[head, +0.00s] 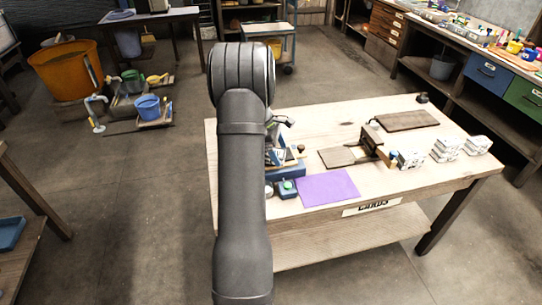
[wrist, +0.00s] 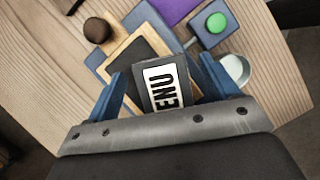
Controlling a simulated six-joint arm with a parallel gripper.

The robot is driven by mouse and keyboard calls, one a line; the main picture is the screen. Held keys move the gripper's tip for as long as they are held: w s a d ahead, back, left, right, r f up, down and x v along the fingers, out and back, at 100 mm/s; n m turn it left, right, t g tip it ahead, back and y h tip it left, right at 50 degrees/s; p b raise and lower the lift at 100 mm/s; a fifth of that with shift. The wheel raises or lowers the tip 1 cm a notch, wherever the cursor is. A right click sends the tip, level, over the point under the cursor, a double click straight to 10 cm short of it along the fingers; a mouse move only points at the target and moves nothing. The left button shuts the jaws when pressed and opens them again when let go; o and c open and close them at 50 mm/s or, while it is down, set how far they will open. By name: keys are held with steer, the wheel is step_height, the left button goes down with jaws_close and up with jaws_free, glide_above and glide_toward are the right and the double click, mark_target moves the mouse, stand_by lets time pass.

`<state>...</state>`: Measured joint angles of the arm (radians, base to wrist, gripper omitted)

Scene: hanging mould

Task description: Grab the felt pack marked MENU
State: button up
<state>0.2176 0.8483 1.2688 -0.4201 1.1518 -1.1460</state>
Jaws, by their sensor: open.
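The felt pack marked MENU (wrist: 166,84) shows in the wrist view as a dark grey block with a white label, its lettering partly cut off by my gripper. It lies between the two blue fingers of my gripper (wrist: 160,67), over a dark panel with a tan wooden frame (wrist: 121,53). The fingers are apart, with a visible gap to the pack on the left; contact on the right is unclear. In the head view my arm hides most of this spot, and I cannot make out the pack there.
A blue box with a green button (wrist: 215,23), a pale round cup (wrist: 235,70) and a dark round knob (wrist: 97,30) stand close around. A purple sheet (head: 328,187) lies on the wooden table (head: 435,180). White stacks (head: 445,149) and brown boards (head: 407,120) are farther right.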

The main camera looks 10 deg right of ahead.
steer(key=shift+d+f, duration=0.15)
steer(key=shift+f, duration=0.15)
steer(key=c, duration=1.1)
steer(key=shift+c, duration=0.2)
steer(key=shift+s+r, duration=0.1)
steer(key=shift+r, duration=0.05)
